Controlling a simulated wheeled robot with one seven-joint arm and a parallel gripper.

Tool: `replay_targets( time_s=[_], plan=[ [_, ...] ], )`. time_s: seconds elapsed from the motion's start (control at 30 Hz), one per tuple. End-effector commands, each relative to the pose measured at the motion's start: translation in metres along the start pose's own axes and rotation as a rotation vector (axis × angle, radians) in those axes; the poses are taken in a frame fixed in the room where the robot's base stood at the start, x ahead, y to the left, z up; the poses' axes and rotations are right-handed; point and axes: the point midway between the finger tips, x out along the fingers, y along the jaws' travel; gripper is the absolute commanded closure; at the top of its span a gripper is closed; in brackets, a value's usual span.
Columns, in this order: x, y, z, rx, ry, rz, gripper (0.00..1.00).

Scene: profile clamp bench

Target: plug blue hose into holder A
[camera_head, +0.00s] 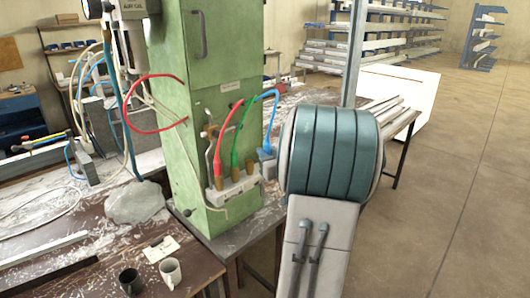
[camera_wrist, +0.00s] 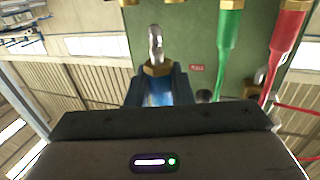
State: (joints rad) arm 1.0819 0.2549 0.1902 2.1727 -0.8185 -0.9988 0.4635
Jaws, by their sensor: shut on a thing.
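The blue hose (camera_head: 267,97) arches down at the right of the green cabinet, left of my arm. In the wrist view my gripper (camera_wrist: 158,84) is shut on the blue hose (camera_wrist: 158,98) just behind its brass collar (camera_wrist: 155,69). The bare metal tip (camera_wrist: 155,40) points toward the top of the picture, where brass sockets (camera_wrist: 187,3) are cut off by the edge. The tip looks apart from them. In the head view a pale holder block (camera_head: 238,190) carries brass sockets. No letter A is legible. My gripper is mostly hidden there behind my arm.
The red hose (camera_head: 226,130) and green hose (camera_head: 236,136) stand in sockets close left of the blue one. The green cabinet (camera_head: 190,95) rises behind. Two mugs (camera_head: 170,271) and a plastic-like lump (camera_head: 134,202) are on the bench. The floor at right is open.

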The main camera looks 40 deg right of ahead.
Motion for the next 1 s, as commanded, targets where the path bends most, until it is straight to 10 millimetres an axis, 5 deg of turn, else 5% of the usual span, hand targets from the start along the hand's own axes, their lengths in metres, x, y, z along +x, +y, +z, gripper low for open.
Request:
replay_targets(
  time_s=[0.33,1.0],
  plan=[
    [0.001,0.003,0.000,0.001,0.001,0.001,1.00],
    [0.013,0.041,0.001,0.001,0.001,0.001,1.00]
  ],
)
